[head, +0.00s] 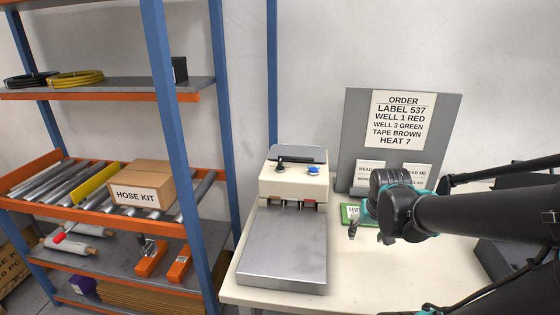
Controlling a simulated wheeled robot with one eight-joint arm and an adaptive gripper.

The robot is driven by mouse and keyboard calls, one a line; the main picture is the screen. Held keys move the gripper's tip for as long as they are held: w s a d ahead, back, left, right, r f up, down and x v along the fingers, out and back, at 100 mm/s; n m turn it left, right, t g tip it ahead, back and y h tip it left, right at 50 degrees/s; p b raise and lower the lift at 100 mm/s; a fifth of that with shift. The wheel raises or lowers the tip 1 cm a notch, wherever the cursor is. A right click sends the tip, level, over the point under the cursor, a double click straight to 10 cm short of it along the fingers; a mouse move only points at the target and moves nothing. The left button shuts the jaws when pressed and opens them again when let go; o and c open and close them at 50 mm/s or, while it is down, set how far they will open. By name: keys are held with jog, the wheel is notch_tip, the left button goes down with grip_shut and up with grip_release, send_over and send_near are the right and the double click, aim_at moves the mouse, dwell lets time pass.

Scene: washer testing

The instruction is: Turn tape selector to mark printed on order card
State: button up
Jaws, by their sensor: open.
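The order card (403,119) is on a grey upright board and reads "TAPE BROWN" among its lines. A cream machine (292,184) with a flat metal bed stands on the table left of the board. On its top are a black lever-like part (281,163) and a blue button-like part (313,170). I cannot tell for certain which part is the tape selector, and no selector marks are legible. My gripper (356,224) is open, right of the machine and in front of the board, apart from the machine's top controls.
A shelf rack (156,100) stands left, bearing a HOSE KIT box (142,187). A dark object (497,258) is at the right.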

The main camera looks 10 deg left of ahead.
jog(key=w+a+r, duration=0.6)
jog(key=r, duration=0.1)
jog(key=shift+w+r, duration=0.1)
jog(key=shift+w, duration=0.05)
jog(key=c, duration=0.5)
jog(key=w+a+r, duration=0.1)
jog(key=a+r, duration=0.1)
jog(key=w+a+r, duration=0.1)
jog(key=a+r, duration=0.1)
jog(key=w+a+r, duration=0.2)
jog(key=r, duration=0.1)
jog(key=shift+a, duration=0.4)
notch_tip(320, 180, up, 15)
send_over(280, 161)
jog(key=s, duration=0.7)
jog(key=x, duration=1.7)
jog(key=shift+w, duration=0.35)
grip_shut()
